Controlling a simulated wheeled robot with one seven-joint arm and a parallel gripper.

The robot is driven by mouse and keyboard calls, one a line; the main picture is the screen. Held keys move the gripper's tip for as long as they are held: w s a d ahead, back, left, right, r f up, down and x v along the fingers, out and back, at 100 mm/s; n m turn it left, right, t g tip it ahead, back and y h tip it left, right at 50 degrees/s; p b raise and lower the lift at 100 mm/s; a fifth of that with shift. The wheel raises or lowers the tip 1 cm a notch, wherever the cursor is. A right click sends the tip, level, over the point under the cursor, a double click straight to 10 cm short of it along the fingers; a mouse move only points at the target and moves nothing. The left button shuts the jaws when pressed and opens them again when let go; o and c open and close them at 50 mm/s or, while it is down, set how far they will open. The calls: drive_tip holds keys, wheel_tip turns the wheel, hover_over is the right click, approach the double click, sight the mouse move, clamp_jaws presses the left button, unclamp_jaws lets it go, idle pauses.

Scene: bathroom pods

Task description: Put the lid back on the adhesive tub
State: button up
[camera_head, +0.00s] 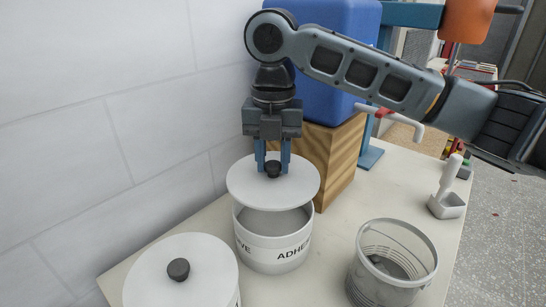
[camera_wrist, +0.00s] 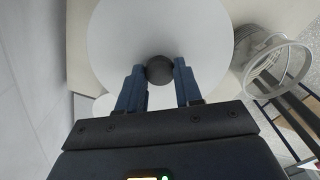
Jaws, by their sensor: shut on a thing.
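The adhesive tub (camera_head: 273,254) is a white round tub with "ADHE..." lettering, standing on the counter. The lid (camera_head: 246,185) is a white disc with a dark round knob (camera_head: 273,169). My gripper (camera_head: 273,168) points down and is shut on the knob, with a blue finger on each side. The lid is above the tub's mouth, tilted a little, and part of the open mouth shows below its front edge. In the wrist view the lid (camera_wrist: 150,40) fills the middle and hides the tub; the knob (camera_wrist: 159,69) sits between the fingers.
A second white tub with its lid on (camera_head: 190,280) stands at the front left. A wooden block (camera_head: 335,160) under a blue container (camera_head: 335,30) is behind. The tiled wall is close on the left.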

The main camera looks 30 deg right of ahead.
sight(273, 175)
drive_tip(key=shift+w+d+f, duration=0.1)
drive_tip(key=shift+w+f, duration=0.05)
wheel_tip(273, 175, down, 4)
drive_tip(key=b, duration=0.4)
drive_tip(key=shift+f+b, duration=0.3)
drive_tip(key=shift+f, duration=0.7)
drive_tip(key=shift+r+p, duration=0.1)
drive_tip(key=shift+p, duration=0.4)
idle(0.5)
drive_tip(key=shift+f, duration=0.2)
idle(1.5)
drive_tip(key=o, duration=1.6)
